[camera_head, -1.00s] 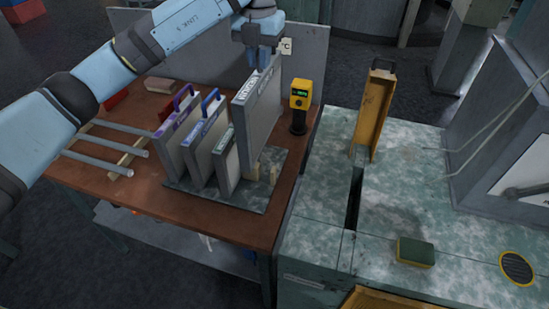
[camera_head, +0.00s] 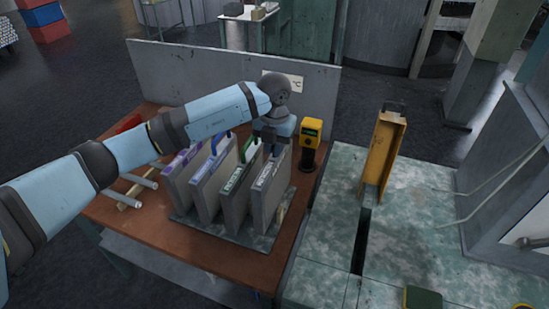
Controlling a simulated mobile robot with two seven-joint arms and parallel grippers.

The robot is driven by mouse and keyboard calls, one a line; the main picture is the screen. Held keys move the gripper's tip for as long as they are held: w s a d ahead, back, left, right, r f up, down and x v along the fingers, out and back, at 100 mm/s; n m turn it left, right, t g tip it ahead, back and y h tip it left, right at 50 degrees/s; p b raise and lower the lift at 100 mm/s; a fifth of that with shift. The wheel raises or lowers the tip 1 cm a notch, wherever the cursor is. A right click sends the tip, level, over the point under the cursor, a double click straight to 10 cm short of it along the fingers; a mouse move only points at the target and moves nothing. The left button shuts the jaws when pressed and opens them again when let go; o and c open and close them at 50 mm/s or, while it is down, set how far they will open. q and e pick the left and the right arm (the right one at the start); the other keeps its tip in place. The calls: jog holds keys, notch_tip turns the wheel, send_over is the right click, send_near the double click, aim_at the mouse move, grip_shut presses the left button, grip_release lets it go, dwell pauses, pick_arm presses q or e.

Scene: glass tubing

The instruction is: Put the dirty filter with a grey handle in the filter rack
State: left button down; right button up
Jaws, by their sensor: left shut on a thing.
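My left gripper (camera_head: 275,139) is shut on the top of a grey, plate-like filter (camera_head: 268,198) with a pale label along its top edge. Its handle is hidden by the gripper. The filter stands upright at the right end of the filter rack (camera_head: 222,232), at about the same height as its neighbours. Its bottom edge looks down at the rack, though full seating is hard to tell. Filters with a purple handle (camera_head: 178,163), a blue handle (camera_head: 217,143) and a green handle (camera_head: 247,152) stand to its left. My right gripper is not in view.
A yellow and black handheld meter (camera_head: 311,140) stands just right of the rack. On the mottled bench (camera_head: 420,215) stand a yellow frame (camera_head: 382,152) above a dark slot and a green and yellow block (camera_head: 422,298). Glass tubes (camera_head: 120,192) lie left of the rack.

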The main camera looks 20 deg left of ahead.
aim_at(274, 162)
pick_arm(q)
notch_tip(274, 162, down, 5)
jog(key=shift+p, duration=0.55)
jog(key=shift+f, duration=0.2)
jog(key=c, duration=1.1)
grip_release()
